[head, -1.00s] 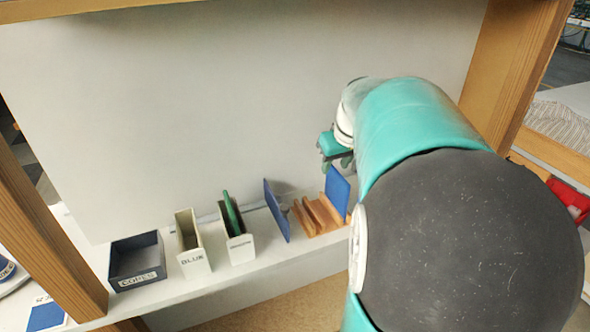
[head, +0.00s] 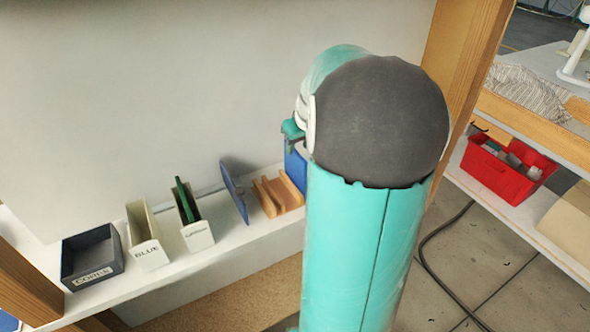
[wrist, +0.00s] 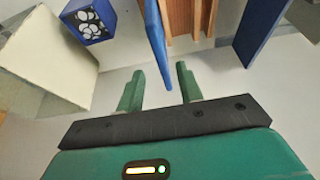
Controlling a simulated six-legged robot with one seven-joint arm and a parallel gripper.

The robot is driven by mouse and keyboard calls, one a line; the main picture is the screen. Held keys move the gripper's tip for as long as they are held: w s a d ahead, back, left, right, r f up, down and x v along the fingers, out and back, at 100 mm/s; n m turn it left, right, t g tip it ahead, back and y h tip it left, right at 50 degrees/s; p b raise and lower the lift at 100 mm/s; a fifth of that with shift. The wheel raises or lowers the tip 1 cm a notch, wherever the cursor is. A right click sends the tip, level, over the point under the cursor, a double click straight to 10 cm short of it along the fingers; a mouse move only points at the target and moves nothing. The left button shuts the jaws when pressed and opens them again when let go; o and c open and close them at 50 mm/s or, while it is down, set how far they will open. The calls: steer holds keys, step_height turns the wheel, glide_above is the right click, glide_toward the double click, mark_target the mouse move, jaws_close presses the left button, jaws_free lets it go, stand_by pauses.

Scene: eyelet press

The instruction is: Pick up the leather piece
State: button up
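Two thin blue pieces are in view, and I cannot tell which is leather.
The wooden rack (head: 268,199) has slots. Left of it on the shelf are a box holding a green piece (head: 197,235), a cream box marked BLUE (head: 148,256) and a dark open box (head: 95,276). A wooden post (head: 465,70) stands right; a red bin (head: 497,178) lies beyond.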

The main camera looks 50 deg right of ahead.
mark_target(294, 157)
steer(key=x, duration=0.6)
steer(key=shift+a, duration=0.2)
steer(key=shift+f, duration=0.25)
stand_by(0.4)
jaws_close()
